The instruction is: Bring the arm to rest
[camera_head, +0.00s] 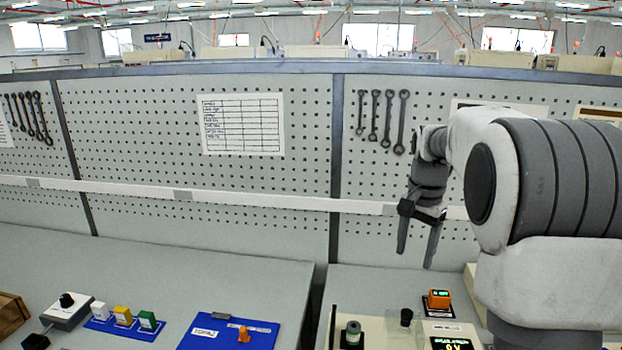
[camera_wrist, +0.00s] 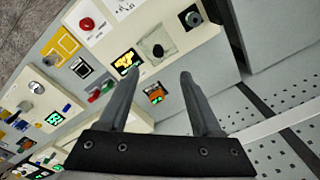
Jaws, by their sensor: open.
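My gripper (camera_head: 417,251) hangs at the right of the head view, in front of the pegboard and above the right-hand bench, with its fingers pointing down. The fingers are apart and nothing is between them. In the wrist view my gripper (camera_wrist: 157,75) also shows open, with panels and devices of the bench beyond the fingertips. It touches nothing that I can see. My white and grey arm comes in from the right side of the head view.
Blue mats (camera_head: 205,343) with small blocks lie on the left bench (camera_head: 230,275). The pegboard (camera_head: 130,130) carries wrenches (camera_head: 402,120). Air around the gripper is free.

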